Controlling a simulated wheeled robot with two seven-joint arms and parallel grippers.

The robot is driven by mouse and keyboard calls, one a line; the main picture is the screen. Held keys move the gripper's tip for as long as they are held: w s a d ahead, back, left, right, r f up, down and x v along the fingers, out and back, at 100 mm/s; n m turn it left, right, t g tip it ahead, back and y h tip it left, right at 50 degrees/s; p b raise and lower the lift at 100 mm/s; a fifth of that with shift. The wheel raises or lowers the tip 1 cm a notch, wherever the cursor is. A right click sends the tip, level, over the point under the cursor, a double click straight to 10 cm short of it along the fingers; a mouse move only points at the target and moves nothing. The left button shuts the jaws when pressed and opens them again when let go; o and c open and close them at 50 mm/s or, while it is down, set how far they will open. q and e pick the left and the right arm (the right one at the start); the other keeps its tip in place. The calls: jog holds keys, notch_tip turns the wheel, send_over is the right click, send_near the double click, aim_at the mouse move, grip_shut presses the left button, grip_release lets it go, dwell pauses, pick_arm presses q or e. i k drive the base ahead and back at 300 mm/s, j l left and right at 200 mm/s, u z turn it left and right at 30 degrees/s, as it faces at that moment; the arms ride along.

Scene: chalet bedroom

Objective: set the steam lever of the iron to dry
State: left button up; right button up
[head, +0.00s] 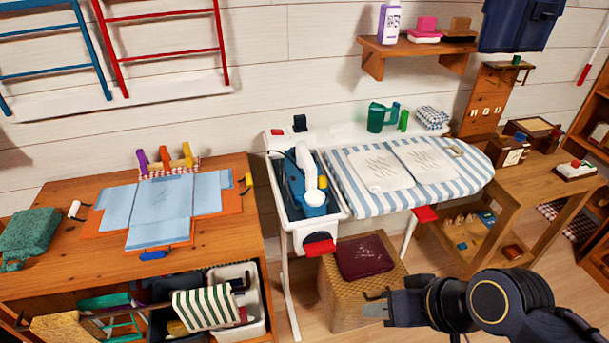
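The iron (314,197) is blue with a white upper part. It sits in the dark-lined white tray at the left end of the ironing board (335,160). Its steam lever is too small to make out, so its setting cannot be read. My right gripper (376,302) is at the lower right, in front of the wicker box and well below the iron. Its two fingers are apart, with nothing between them.
A wicker box (345,285) with a dark red cushion (364,257) stands under the board. A red knob (320,249) sticks out below the tray. A wooden table (60,265) with folded blue cloth (163,205) is at left, a wooden bench (540,190) at right.

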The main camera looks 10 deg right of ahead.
aim_at(322, 179)
jog(key=i+l+u, duration=0.45)
jog(key=i+l, duration=0.35)
jog(key=i, duration=0.1)
